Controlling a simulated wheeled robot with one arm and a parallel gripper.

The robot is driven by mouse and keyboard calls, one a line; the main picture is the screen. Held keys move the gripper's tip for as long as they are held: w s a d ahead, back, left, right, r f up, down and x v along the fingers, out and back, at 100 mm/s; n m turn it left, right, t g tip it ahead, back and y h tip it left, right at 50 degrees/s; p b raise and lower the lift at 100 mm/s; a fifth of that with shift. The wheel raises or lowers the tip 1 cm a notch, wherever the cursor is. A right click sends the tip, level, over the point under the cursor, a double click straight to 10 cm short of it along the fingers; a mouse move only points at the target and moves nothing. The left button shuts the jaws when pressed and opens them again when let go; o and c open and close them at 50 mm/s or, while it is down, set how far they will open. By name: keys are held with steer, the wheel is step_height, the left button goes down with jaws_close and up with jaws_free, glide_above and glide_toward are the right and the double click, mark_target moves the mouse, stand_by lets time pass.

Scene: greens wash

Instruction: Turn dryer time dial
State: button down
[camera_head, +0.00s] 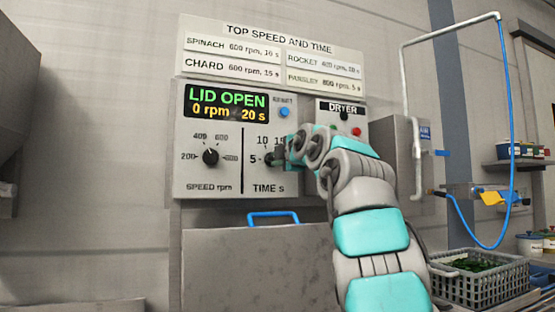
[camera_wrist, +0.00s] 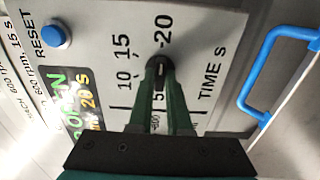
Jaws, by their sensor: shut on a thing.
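The dryer control panel (camera_head: 240,100) is on the wall, with a display (camera_head: 227,104) reading "LID OPEN, 0 rpm, 20 s". The time dial is a dark knob at the panel's lower right, above "TIME s", with a scale of 5, 10, 15 and 20. In the wrist view the two green fingers of my gripper (camera_wrist: 160,80) are closed on the time dial (camera_wrist: 159,62). Its pointer direction is hard to tell between the fingers.
The speed dial (camera_head: 210,156) is left of the time dial. The blue RESET button (camera_head: 283,112) is above it. A blue handle (camera_head: 273,217) is on the lid below the panel. A crate of greens (camera_head: 487,285) stands at lower right.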

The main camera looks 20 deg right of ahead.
steer(key=shift+f, duration=0.15)
steer(key=c, duration=0.9)
jaws_free()
steer(key=shift+o, duration=0.2)
steer(key=shift+s, duration=0.1)
steer(key=s+b, duration=0.1)
steer(key=s, duration=0.6)
steer(key=shift+s+b, duration=0.3)
steer(key=shift+b, duration=0.1)
